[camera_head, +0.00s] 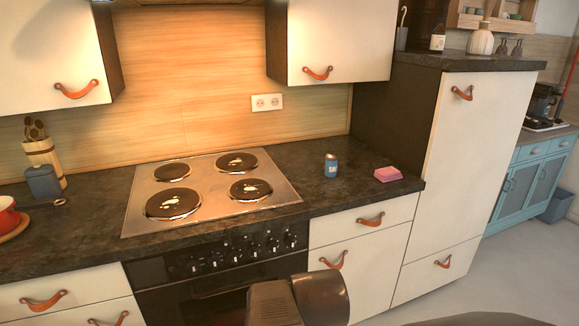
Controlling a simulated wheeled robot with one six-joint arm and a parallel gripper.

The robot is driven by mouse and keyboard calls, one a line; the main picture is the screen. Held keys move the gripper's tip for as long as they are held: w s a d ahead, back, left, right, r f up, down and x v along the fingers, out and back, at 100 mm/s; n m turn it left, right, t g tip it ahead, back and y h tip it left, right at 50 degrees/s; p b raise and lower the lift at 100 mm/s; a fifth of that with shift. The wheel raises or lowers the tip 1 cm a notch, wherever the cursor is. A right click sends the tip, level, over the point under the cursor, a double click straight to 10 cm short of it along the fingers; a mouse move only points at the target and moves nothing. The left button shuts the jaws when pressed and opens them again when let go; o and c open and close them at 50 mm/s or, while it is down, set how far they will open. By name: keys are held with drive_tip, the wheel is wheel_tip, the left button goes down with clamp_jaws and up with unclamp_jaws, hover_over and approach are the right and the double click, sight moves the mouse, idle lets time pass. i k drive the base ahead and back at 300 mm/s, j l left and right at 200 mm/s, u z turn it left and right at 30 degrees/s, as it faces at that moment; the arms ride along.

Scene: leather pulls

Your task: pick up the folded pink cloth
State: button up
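The folded pink cloth (388,174) lies flat on the dark countertop, right of the stove and close to the counter's front right corner. A dark part of my arm shows at the bottom centre of the head view, below the counter edge and in front of the oven. It is well apart from the cloth. The fingertips of my gripper cannot be made out.
A small blue can (331,165) stands left of the cloth. The stove (210,188) with its hotplates lies further left. A tall white cabinet (468,150) rises just right of the cloth. The counter between can and cloth is bare.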

sight(385, 175)
drive_tip(key=z, duration=0.8)
drive_tip(key=u, duration=1.65)
drive_tip(key=z, duration=1.35)
